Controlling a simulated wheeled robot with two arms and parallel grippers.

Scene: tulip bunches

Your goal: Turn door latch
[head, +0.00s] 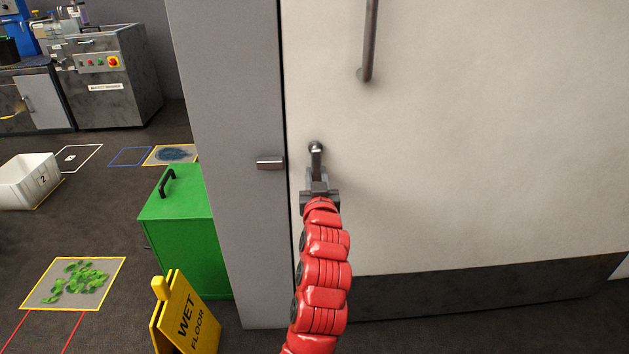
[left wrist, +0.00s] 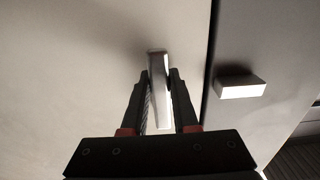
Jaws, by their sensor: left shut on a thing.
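The door latch (head: 316,152) is a small metal lever on the pale door (head: 480,140), near the door's left edge. It points down in the head view. My left gripper (head: 319,186) is shut on the lever's lower part. In the left wrist view the silver lever (left wrist: 160,95) lies between the two dark fingers of the left gripper (left wrist: 161,88). The part of the lever inside the jaws is partly hidden in the head view. My right gripper is not in view.
A metal catch block (head: 270,163) sticks out of the grey frame (head: 235,200) left of the latch. A long door handle (head: 370,45) hangs above right. A green cabinet (head: 185,230) and a yellow wet floor sign (head: 185,315) stand at the left. A white bin (head: 28,182) stands farther left.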

